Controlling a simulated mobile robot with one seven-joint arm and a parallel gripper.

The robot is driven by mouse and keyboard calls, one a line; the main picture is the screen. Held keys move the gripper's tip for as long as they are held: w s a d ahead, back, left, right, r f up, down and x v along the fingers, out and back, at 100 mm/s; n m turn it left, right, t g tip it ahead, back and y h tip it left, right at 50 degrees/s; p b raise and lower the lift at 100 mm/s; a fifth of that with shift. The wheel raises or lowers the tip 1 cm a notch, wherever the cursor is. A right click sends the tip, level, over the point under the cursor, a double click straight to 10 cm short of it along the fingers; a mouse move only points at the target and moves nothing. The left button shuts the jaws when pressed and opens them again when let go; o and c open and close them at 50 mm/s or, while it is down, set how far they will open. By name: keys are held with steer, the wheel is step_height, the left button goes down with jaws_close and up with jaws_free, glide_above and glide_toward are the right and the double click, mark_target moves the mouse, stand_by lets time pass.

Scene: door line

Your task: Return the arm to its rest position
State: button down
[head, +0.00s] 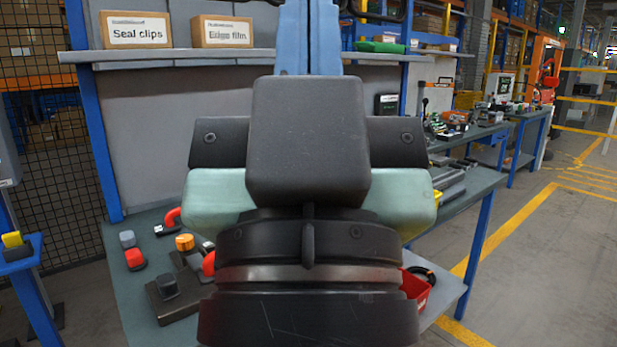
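My arm fills the middle of the head view, with its black and pale green links close to the camera. It stands in front of the workbench (120,262) and hides much of its top. My gripper does not show in this view, so its fingers and anything in them cannot be seen.
Red, orange and grey parts, such as a red-topped piece (134,258), and a dark block (172,297) are on the bench left of my arm. A red bin (416,288) is at right. Boxes marked "Seal clips" (136,30) and "Edge film" (221,32) stand on the shelf. Floor (540,260) is clear at right.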

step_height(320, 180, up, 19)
steer(key=p, duration=1.7)
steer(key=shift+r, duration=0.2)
